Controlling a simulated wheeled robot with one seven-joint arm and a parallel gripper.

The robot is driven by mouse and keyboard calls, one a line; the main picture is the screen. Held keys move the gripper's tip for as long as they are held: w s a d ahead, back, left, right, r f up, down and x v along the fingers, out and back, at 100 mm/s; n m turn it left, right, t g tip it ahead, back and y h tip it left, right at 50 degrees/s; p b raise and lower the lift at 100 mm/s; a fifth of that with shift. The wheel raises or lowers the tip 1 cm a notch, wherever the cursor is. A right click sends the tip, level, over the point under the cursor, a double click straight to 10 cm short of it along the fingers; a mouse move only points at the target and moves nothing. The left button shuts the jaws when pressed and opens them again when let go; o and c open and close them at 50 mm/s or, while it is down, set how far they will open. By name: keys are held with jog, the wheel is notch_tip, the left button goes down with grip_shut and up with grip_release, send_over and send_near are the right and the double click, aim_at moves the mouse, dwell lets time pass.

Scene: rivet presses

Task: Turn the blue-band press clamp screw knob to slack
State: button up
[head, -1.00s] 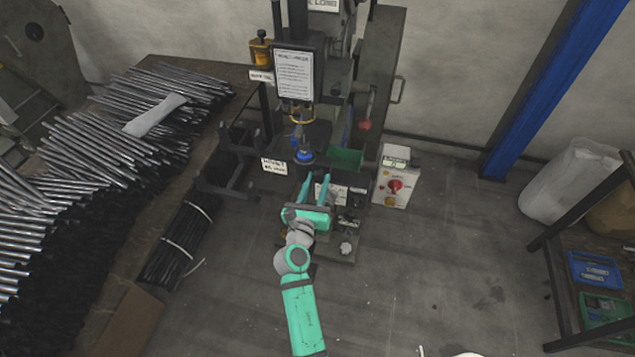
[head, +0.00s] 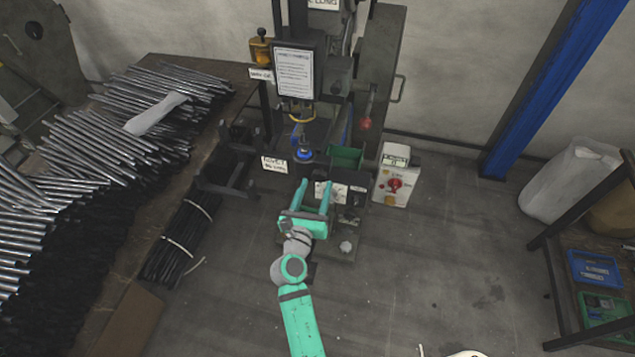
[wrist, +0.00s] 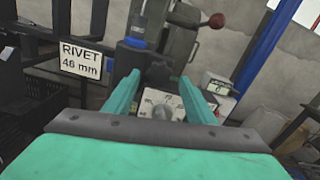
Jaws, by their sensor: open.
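The press (head: 296,75) stands at the back centre, with a blue band (head: 303,155) low on its column. The blue band also shows in the wrist view (wrist: 134,43). A dark lobed knob (wrist: 158,73) sits just below and right of the band, beyond my fingertips. Nearer, a round grey dial (wrist: 163,112) on a white marked plate (wrist: 150,98) shows between the fingers. I cannot tell for certain which is the clamp screw knob. My gripper (head: 316,184) is open and empty in front of the press; its fingers (wrist: 159,78) appear to touch nothing.
A "RIVET 48 mm" sign (wrist: 81,60) stands left of the fingers. A red-ended lever (wrist: 217,20) is at upper right. Rods on a bench (head: 215,150) fill the left.

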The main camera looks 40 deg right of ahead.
jog(key=v, duration=0.7)
jog(key=shift+s+a, duration=0.2)
jog(key=shift+a, duration=0.15)
jog(key=s+a+f+m+t+y, duration=0.1)
jog(key=s+a+f+m+y, duration=0.4)
jog(key=s+a, duration=0.3)
jog(key=s+a+f+m+t+y, duration=0.1)
jog(key=s+a+f+m+y, duration=0.4)
jog(key=a, duration=0.4)
jog(key=s+a+r+m+y, duration=0.1)
jog(key=s+a+r+m, duration=0.2)
jog(key=s+m, duration=0.2)
jog(key=s+a+r+m+t+y, duration=0.1)
jog(key=s+a+r+m, duration=0.2)
jog(key=s+m, duration=0.3)
jog(key=s+a+r+m+y, duration=0.1)
jog(key=s+a+r+m, duration=0.2)
jog(key=s+m, duration=0.3)
jog(key=shift+a+r+m+t+y, duration=0.3)
jog(key=shift+r+m, duration=0.1)
jog(key=shift+r, duration=0.15)
